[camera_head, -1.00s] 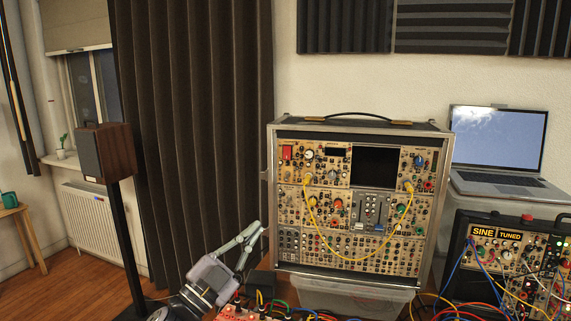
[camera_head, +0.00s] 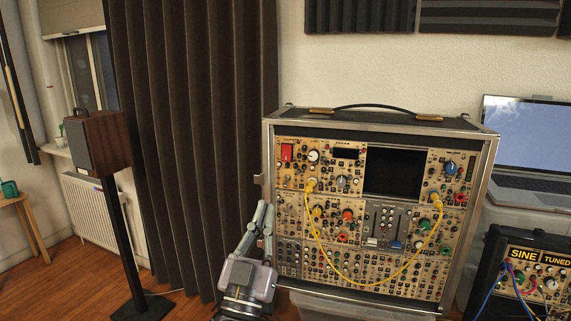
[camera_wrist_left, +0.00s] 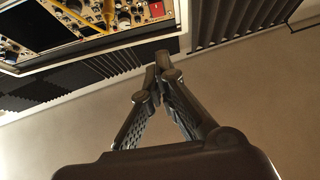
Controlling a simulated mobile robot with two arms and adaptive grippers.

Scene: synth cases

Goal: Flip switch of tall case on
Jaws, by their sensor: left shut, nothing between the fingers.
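The tall case (camera_head: 481,190) stands upright with a silver frame, a handle on top and a panel full of knobs, modules and a dark screen. A red switch (camera_head: 287,152) sits at the panel's upper left. My left gripper (camera_head: 266,206) is at the case's lower left edge, below and left of the switch, with its fingers pointing up. It is shut and empty. In the left wrist view the shut fingertips (camera_wrist_left: 163,62) are apart from the red switch (camera_wrist_left: 156,9), which shows at the top edge beside the case frame (camera_wrist_left: 90,46). My right gripper is not in view.
A yellow cable (camera_head: 345,280) hangs in a loop across the case front. A smaller synth case (camera_head: 490,262) and a laptop (camera_head: 518,184) stand to the right. A speaker on a stand (camera_head: 105,143) and a dark curtain (camera_head: 195,130) are to the left.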

